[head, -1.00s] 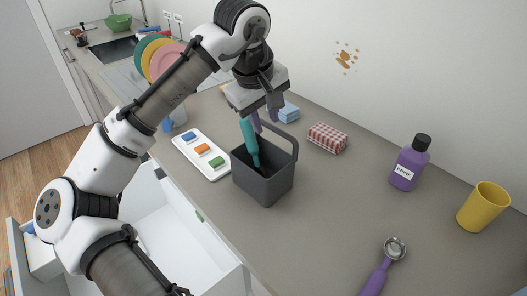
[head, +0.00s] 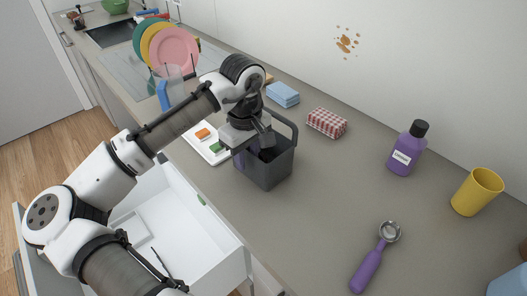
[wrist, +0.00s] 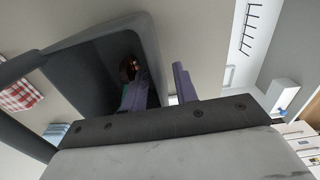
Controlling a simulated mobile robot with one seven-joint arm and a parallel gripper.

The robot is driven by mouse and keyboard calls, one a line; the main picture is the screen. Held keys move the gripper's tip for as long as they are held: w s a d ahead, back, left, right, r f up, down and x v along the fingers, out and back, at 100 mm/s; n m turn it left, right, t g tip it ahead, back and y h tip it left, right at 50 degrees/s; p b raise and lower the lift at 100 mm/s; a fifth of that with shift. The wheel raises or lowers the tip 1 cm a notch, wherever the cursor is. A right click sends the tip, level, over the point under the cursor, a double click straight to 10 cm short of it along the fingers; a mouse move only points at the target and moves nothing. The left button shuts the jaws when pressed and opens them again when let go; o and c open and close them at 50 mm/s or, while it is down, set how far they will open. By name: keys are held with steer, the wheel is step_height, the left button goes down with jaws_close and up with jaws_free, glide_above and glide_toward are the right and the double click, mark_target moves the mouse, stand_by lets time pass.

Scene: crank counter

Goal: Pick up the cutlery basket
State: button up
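The dark grey cutlery basket (head: 268,174) stands upright on the counter, with its handle raised at the right. It also shows from close up in the wrist view (wrist: 88,62). My gripper (head: 248,152) is down at the left side of the basket. In the wrist view its purple fingers (wrist: 163,80) are apart, one inside the basket and one outside, with the basket's wall between them. A gap shows beside the outer finger. A teal utensil (wrist: 125,97) and something brownish show inside the basket. The head view hides the utensil behind my gripper.
A white tray (head: 222,159) with coloured blocks is left of the basket. A blue sponge stack (head: 283,94) and a checked cloth (head: 327,122) lie behind. A purple bottle (head: 405,153), yellow cup (head: 477,191) and purple-handled scoop (head: 368,270) are right. An open white drawer (head: 180,225) is in front.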

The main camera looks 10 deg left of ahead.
mark_target(249, 177)
steer(key=shift+f, duration=1.55)
steer(key=shift+c, duration=0.3)
jaws_close()
steer(key=shift+r, duration=0.15)
